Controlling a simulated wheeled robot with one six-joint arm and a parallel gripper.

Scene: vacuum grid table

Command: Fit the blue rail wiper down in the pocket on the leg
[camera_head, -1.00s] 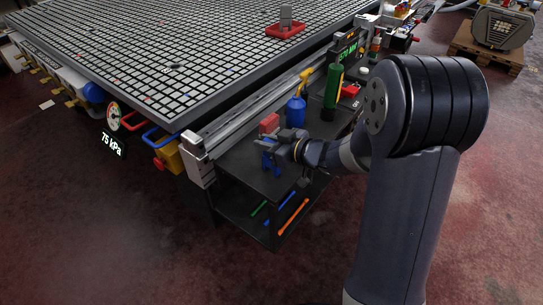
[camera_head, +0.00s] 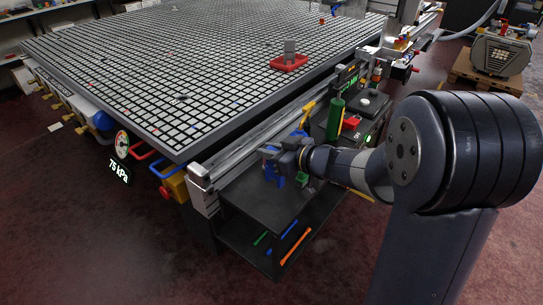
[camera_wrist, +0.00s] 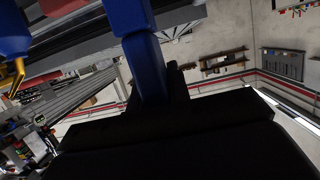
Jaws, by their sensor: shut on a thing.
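The blue rail wiper (camera_head: 269,164) is in my gripper (camera_head: 279,159), in front of the rail along the table's edge and above the dark cart shelf. In the wrist view the wiper (camera_wrist: 146,62) stands as a blue bar between the dark jaws (camera_wrist: 155,100), which are shut on it. Its upper end runs out of the picture. The table leg (camera_head: 199,228) is a dark post below the table's near corner. I cannot make out a pocket on it.
The dark cart (camera_head: 250,205) has coloured rods on its lower shelf. A green bottle (camera_head: 335,120) stands farther along. A yellow box (camera_head: 174,188) and gauge (camera_head: 122,141) hang at the table's side. The red floor at front left is clear.

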